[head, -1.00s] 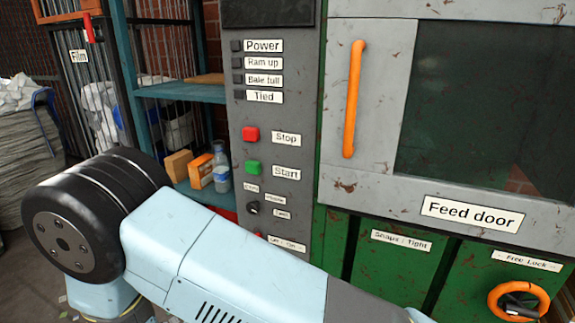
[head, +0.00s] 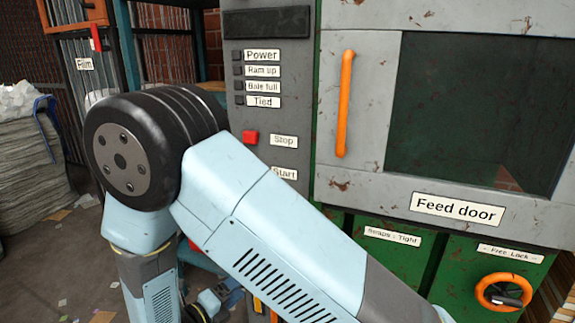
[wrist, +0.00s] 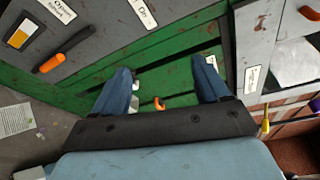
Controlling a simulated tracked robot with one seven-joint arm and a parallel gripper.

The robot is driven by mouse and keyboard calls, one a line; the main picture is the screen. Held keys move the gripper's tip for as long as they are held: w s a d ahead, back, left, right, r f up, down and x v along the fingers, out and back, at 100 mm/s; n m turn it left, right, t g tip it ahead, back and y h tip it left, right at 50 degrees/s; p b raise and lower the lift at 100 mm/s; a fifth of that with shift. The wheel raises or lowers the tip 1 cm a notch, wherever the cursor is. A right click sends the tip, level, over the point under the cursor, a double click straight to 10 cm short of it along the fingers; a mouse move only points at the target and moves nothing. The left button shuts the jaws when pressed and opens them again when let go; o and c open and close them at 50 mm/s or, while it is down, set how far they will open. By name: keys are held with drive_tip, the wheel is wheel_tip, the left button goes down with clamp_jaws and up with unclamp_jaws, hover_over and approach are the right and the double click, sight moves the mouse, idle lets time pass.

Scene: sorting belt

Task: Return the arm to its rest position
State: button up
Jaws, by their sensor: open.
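My arm (head: 270,235) crosses the lower middle of the head view, bent at a large black joint, in front of the grey control panel (head: 268,120). The gripper itself is outside the head view. In the wrist view my gripper (wrist: 165,82) shows two blue fingers spread wide apart. Nothing is held between them. Beyond the fingers are green machine panels, with a small orange object lying or mounted there, too small to tell.
The feed door (head: 460,120) with its orange handle (head: 344,103) appears closed at the right. An orange ring handle (head: 503,292) sits below it. Stacked grey material (head: 35,165) stands at the left. Littered floor (head: 50,260) lies in front of it.

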drive_tip(key=w+d+r+m+g+y, duration=0.1)
drive_tip(key=d+r+m+g, duration=0.5)
drive_tip(key=d+r+m, duration=0.4)
drive_tip(key=w+d+r+m+g, duration=0.2)
drive_tip(key=d+r+m+g, duration=0.4)
drive_tip(key=d+m, duration=0.55)
drive_tip(key=s+d+r+m+t+y, duration=0.4)
drive_tip(key=s+d+r+m+y, duration=0.5)
drive_tip(key=m, duration=1.2)
drive_tip(key=shift+s+d+r+m+t, duration=0.35)
drive_tip(key=shift+s+d+r, duration=1.25)
drive_tip(key=shift+d+r, duration=1.4)
drive_tip(key=shift+a+r, duration=0.25)
drive_tip(key=shift+a, duration=0.05)
